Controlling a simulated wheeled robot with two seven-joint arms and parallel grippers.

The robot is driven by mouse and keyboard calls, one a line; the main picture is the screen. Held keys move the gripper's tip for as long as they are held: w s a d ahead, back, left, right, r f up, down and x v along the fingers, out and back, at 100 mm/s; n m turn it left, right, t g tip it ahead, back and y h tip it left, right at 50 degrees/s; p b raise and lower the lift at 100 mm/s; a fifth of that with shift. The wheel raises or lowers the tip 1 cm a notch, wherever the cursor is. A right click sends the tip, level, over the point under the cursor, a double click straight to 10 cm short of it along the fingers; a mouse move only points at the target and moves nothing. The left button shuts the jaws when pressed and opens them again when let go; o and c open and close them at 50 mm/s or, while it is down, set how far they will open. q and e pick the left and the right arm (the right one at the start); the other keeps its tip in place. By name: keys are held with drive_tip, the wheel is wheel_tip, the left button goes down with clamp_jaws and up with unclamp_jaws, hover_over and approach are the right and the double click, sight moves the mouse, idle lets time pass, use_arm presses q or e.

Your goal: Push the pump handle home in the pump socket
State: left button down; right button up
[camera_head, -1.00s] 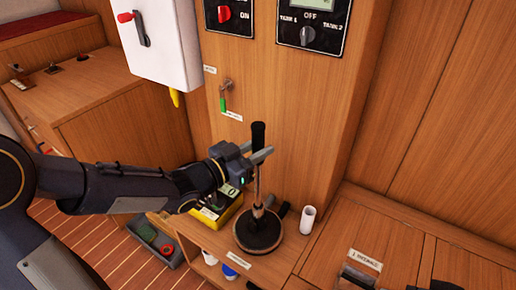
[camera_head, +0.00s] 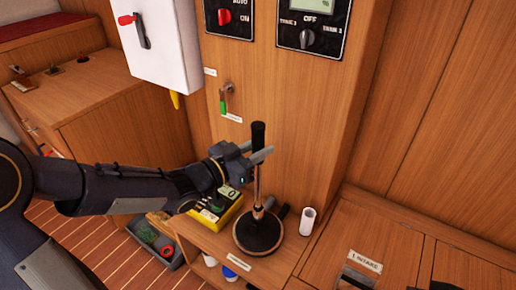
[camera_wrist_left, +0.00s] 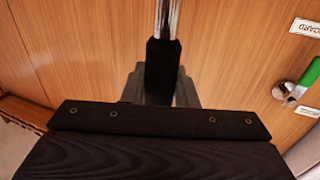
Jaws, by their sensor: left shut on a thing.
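The pump handle (camera_head: 258,137) stands upright, a copper-coloured rod with a black grip at its top. Its lower end meets the pump socket (camera_head: 259,232), a round black base on the wooden shelf; I cannot tell how deep it sits. My left gripper (camera_head: 262,156) is shut on the handle just below or at the bottom of the black grip. In the left wrist view, the handle's shiny rod and black grip (camera_wrist_left: 163,60) show between the fingers, which are partly hidden behind the gripper body. My right gripper is not in view.
A yellow and black meter (camera_head: 218,208) sits left of the base, and a white cylinder (camera_head: 307,220) stands to its right. A green-handled valve (camera_head: 223,104) is on the panel behind. A grey tray (camera_head: 168,255) lies at lower left. A white box (camera_head: 160,50) hangs above the arm.

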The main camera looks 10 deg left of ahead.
use_arm(q)
drive_tip(key=shift+f+b, duration=0.4)
drive_tip(key=shift+b, duration=0.05)
idle(0.5)
drive_tip(key=shift+r, duration=0.25)
drive_tip(key=shift+r+p, duration=0.2)
drive_tip(key=shift+p, duration=0.15)
idle(1.0)
drive_tip(key=shift+f+b, duration=0.5)
drive_tip(key=shift+b, duration=0.05)
drive_tip(key=shift+r, duration=0.25)
idle(0.3)
drive_tip(key=shift+r+p, duration=0.3)
drive_tip(key=shift+p, duration=0.1)
idle(0.7)
